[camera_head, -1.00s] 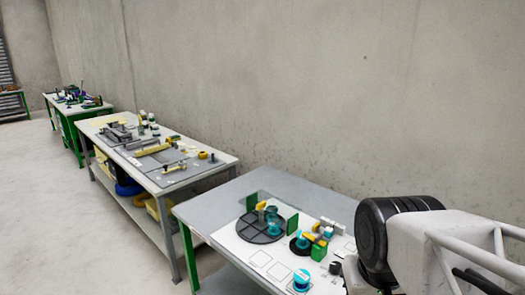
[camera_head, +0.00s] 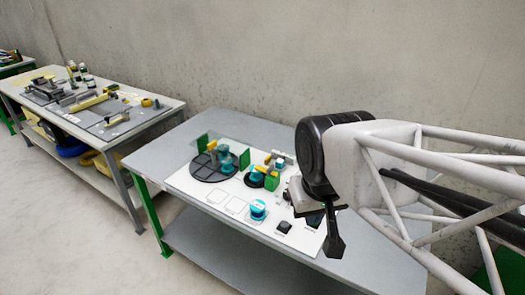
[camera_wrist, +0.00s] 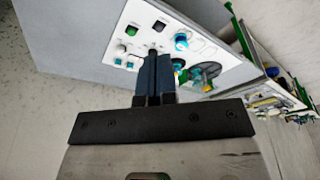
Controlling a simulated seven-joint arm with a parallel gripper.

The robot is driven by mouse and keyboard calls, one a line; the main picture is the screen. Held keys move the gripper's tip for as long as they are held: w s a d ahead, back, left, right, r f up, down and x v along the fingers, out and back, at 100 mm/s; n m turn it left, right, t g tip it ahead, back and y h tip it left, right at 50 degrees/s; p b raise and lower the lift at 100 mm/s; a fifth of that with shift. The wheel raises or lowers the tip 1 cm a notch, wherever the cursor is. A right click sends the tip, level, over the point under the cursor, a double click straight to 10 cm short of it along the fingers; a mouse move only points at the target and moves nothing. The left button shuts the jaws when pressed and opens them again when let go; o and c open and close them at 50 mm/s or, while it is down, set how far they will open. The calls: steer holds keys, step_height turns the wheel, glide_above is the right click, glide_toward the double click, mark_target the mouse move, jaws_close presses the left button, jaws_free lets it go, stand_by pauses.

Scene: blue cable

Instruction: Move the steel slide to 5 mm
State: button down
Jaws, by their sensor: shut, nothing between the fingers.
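My gripper (camera_head: 334,246) hangs point down at the front right edge of the near table (camera_head: 255,130) in the head view. Its dark fingers are together with nothing held; they also show in the wrist view (camera_wrist: 154,60). I cannot pick out the steel slide for certain. Grey metal parts (camera_head: 45,88) and a yellow bar (camera_head: 88,103) lie on a grey mat on the middle table (camera_head: 155,113), well left of my gripper. They are too small to read any scale.
The near table bears a white sheet with a dark round tray (camera_head: 203,174), a green block (camera_head: 271,182) and a teal spool (camera_head: 258,208). A lower shelf (camera_head: 225,255) lies below. The concrete wall (camera_head: 330,50) stands behind. Open floor (camera_head: 70,220) lies at the left.

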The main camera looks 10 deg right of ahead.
stand_by(0.4)
steer(key=c, duration=1.5)
jaws_free()
steer(key=shift+c, duration=0.2)
steer(key=o, duration=0.5)
steer(key=shift+w+r, duration=0.15)
steer(key=shift+w, duration=0.35)
steer(key=shift+o, duration=1.2)
steer(key=w+n+y, duration=0.1)
steer(key=w+n, duration=0.1)
steer(key=w, duration=1.3)
steer(key=shift+w+r+n, duration=0.15)
steer(key=shift+w+n, duration=0.05)
steer(key=shift+n, duration=0.2)
steer(key=n+y, duration=0.2)
steer(key=n, duration=0.4)
glide_above(268, 158)
steer(key=s+d, duration=0.2)
step_height(268, 158, down, 24)
steer(key=shift+d+t, duration=0.15)
steer(key=shift+t, duration=0.15)
steer(key=shift+f, duration=0.2)
steer(key=shift+x, duration=3.8)
